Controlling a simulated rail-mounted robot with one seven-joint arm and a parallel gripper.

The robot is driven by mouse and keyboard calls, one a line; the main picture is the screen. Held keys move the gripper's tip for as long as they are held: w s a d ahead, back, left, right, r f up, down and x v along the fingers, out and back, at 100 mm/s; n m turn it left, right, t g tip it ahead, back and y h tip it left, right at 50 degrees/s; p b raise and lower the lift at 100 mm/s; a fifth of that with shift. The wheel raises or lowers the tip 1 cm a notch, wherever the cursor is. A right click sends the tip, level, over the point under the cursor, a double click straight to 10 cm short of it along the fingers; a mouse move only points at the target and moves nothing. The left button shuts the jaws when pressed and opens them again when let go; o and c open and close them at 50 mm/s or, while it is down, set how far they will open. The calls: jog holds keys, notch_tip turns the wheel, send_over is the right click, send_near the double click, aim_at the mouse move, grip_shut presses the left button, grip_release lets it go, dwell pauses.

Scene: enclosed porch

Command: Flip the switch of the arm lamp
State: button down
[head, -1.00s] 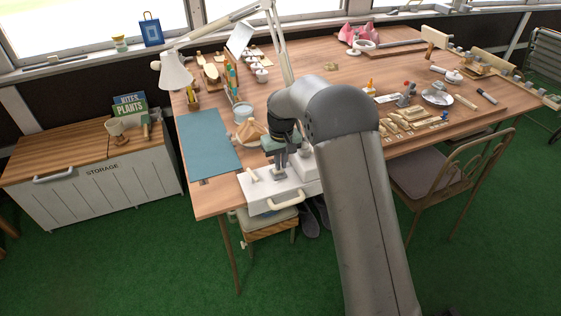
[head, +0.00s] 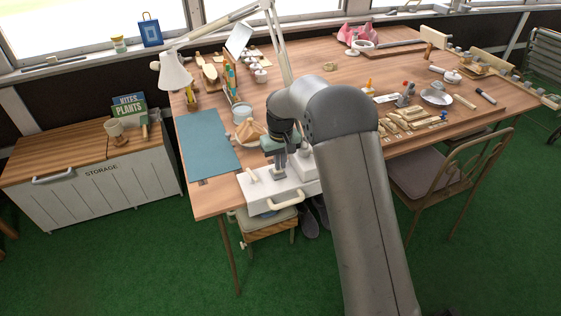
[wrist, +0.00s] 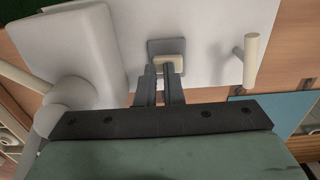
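The arm lamp's white shade (head: 175,72) hangs over the table's left end, and its pale arm (head: 218,25) rises above the table. A white base (head: 268,202) with a front handle stands at the table's near edge. In the wrist view, a grey square plate with a beige switch (wrist: 176,59) sits on the white surface (wrist: 215,25). My gripper (wrist: 160,72) has two dark fingers close together, with a narrow gap, their tips at the switch's near edge. Contact cannot be told. In the head view my gripper (head: 280,168) is over the base, partly hidden by my arm.
A beige peg (wrist: 251,60) stands right of the switch. A raised white block (wrist: 95,35) and a pale joint (wrist: 65,105) lie left. A blue mat (head: 208,145) and a plate with wooden pieces (head: 250,133) are nearby. Tools crowd the table's right side.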

jog(key=shift+s+a+f, duration=0.25)
jog(key=shift+f, duration=0.15)
jog(key=shift+s+a+f, duration=0.2)
jog(key=shift+f, duration=0.2)
jog(key=shift+a, duration=0.1)
jog(key=shift+a+r, duration=0.1)
jog(key=shift+r, duration=0.3)
jog(key=r, duration=0.2)
jog(key=shift+w+r, duration=0.25)
jog(key=shift+r, duration=0.15)
jog(key=s+d+r+b, duration=0.1)
jog(key=s+d+r, duration=0.1)
jog(key=s+r, duration=0.3)
jog(key=s+d+r+b, duration=0.1)
jog(key=s+d+r, duration=0.1)
jog(key=s+r, duration=0.4)
jog(key=shift+s+d, duration=0.3)
jog(key=shift+s, duration=0.85)
